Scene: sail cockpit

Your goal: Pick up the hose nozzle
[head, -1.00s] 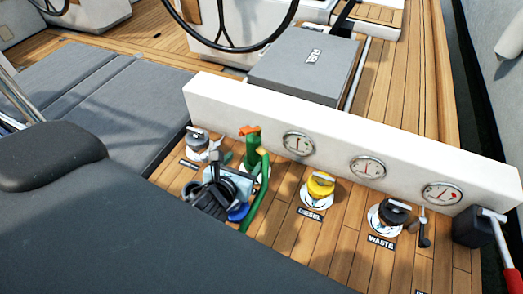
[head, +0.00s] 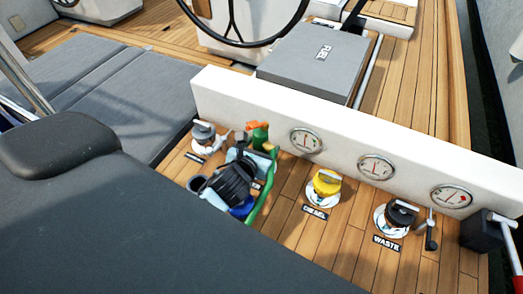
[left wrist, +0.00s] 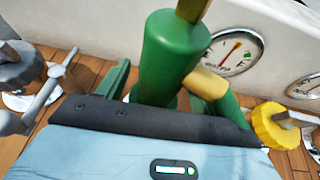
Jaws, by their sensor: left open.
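The hose nozzle (head: 259,137) is green with an orange end and stands on the deck by the white panel. In the left wrist view the nozzle's thick green body (left wrist: 170,60) rises just beyond my gripper's light blue body, with a second green part carrying a tan end to its right. My left gripper (head: 256,156) is open and close in front of the nozzle, covering its lower part in the head view. Its fingertips are hard to make out, and I cannot tell whether they touch the nozzle. My right gripper is not in view.
A grey-topped deck fitting (head: 204,134) stands left of the nozzle. A yellow diesel cap (head: 326,182) and a black waste cap (head: 402,212) are to its right. The white panel (head: 232,98) with gauges runs close behind. Grey cushions (head: 90,88) lie on the left.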

